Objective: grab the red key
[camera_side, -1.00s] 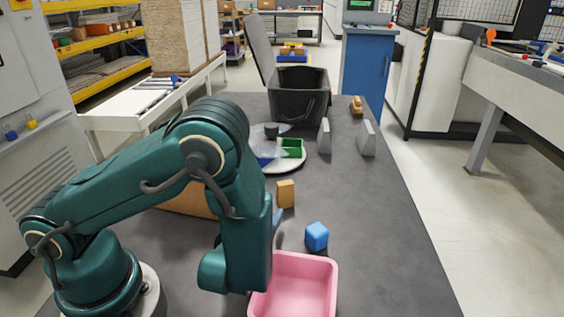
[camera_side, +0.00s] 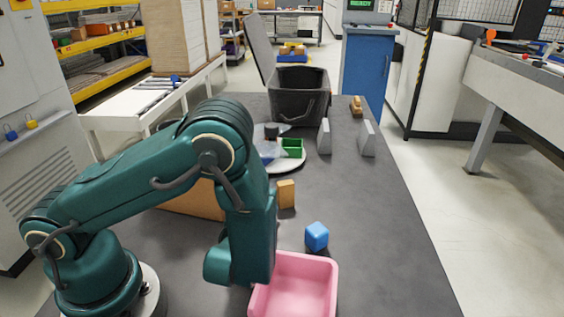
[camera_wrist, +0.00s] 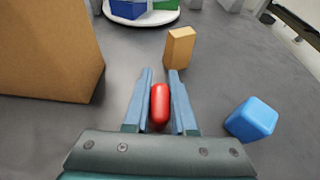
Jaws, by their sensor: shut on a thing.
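The red key (camera_wrist: 159,103) shows in the wrist view as a smooth, rounded red piece between the two blue-grey fingers of my gripper (camera_wrist: 160,80). The fingers are shut on it, one along each side. In the side view my arm hides both the key and the fingertips. The frames do not clearly show how high the key is above the table.
A blue cube (camera_side: 316,236) and an upright tan block (camera_side: 286,194) stand near my gripper. A pink tray (camera_side: 329,284) is at the front. A large cardboard box (camera_wrist: 45,50) is at the left. A round white turntable (camera_side: 289,168) with bins stands farther back.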

